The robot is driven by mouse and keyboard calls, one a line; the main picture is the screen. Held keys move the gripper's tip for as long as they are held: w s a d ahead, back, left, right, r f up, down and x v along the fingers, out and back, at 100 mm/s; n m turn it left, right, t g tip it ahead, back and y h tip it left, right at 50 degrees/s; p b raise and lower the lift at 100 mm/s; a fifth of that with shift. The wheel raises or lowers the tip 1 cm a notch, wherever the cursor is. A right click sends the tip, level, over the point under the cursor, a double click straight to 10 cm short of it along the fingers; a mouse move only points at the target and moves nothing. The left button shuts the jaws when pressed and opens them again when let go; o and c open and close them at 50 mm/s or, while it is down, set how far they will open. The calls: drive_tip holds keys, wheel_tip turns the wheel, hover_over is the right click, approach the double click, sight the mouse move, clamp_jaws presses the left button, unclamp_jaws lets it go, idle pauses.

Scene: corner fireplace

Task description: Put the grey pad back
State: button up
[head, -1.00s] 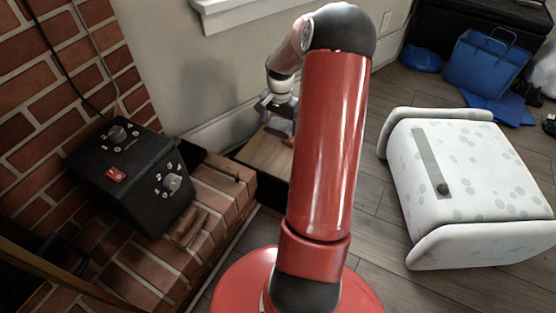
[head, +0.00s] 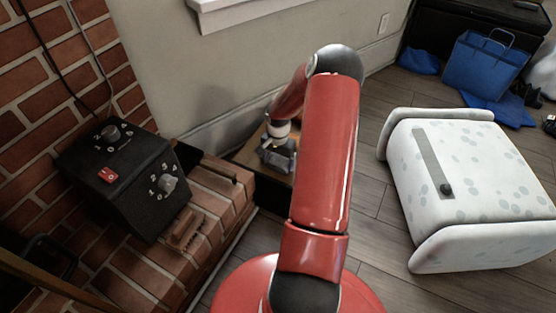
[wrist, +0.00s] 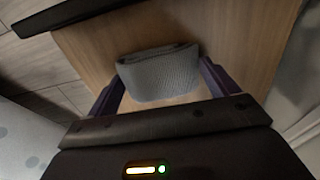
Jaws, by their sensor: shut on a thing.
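The grey pad (wrist: 158,74) shows in the wrist view as a folded, ribbed grey piece between the two dark purple fingers. My gripper (wrist: 161,78) is shut on it. Below the pad is a wood-coloured surface (wrist: 240,38) with a black edge; I cannot tell whether the pad touches it. In the head view my gripper (head: 277,158) is low over this same wooden surface (head: 249,153), beside the brick hearth. The pad cannot be made out clearly there.
A black box with knobs (head: 125,178) and a small brown brush-like item (head: 184,230) sit on the brick hearth (head: 218,205) at left. A white spotted padded seat (head: 475,190) stands at right. A blue bag (head: 482,65) is at the back right. Wooden floor lies between.

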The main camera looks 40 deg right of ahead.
sight(278, 159)
drive_tip(key=o, duration=0.7)
wheel_tip(278, 159, up, 12)
drive_tip(key=p, duration=0.2)
drive_tip(key=s+a+r+n+t+h, duration=0.1)
drive_tip(key=s+a+r+n, duration=0.15)
drive_tip(key=a+r, duration=0.65)
drive_tip(key=s+a+r+n+t+h, duration=0.15)
drive_tip(key=a+r+n, duration=0.25)
drive_tip(key=a+r, duration=0.45)
drive_tip(key=s+a+r+n+t+y, duration=0.1)
drive_tip(key=s+a+r+n, duration=0.2)
drive_tip(key=s+a, duration=0.3)
drive_tip(key=s+a+r+n+t+y, duration=0.1)
drive_tip(key=s+a+r+n, duration=0.3)
drive_tip(key=s, duration=0.6)
wheel_tip(278, 159, up, 2)
drive_tip(key=shift+s+a+r+t, duration=0.1)
drive_tip(key=shift+s+a+t, duration=0.15)
drive_tip(key=shift+a+t, duration=0.5)
